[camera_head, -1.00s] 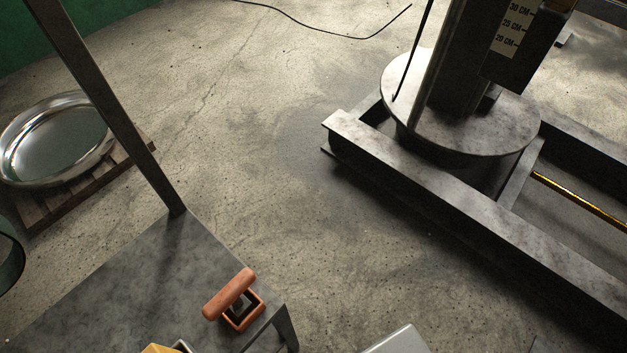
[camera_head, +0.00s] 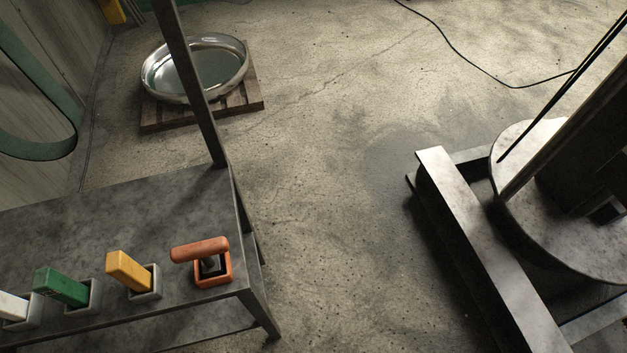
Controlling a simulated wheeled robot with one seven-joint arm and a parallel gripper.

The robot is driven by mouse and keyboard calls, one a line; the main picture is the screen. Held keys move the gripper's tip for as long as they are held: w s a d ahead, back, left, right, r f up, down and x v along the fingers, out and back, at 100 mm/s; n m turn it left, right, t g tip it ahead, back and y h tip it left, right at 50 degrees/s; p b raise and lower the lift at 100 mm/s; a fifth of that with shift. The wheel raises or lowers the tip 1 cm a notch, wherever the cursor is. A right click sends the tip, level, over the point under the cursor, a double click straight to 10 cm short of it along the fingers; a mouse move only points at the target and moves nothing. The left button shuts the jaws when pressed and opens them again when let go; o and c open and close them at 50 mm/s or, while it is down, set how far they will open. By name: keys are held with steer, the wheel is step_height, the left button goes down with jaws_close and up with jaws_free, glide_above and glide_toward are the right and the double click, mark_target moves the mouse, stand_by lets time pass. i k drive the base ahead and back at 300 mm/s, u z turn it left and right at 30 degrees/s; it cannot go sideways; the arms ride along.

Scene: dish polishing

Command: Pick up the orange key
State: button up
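The orange key (camera_head: 200,249) is at the right end of a row on the grey metal table (camera_head: 130,205). It has a rounded orange-red bar handle on a short dark shaft. The shaft goes down into a square orange holder (camera_head: 213,279) near the table's front right corner. The key leans slightly, and its lower end is hidden inside the holder. My gripper is not in view.
Yellow (camera_head: 129,270), green (camera_head: 61,286) and white (camera_head: 12,306) keys stand in grey holders left of the orange one. A table post (camera_head: 190,85) rises behind. A silver dish (camera_head: 196,68) lies on a pallet (camera_head: 246,96). A machine (camera_head: 480,250) stands right; floor between is clear.

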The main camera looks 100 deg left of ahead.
mark_target(209, 251)
steer(key=i, duration=0.1)
steer(key=u, duration=4.55)
steer(key=i, duration=0.5)
steer(key=k, duration=0.5)
steer(key=u, duration=1.65)
steer(key=i, duration=1.4)
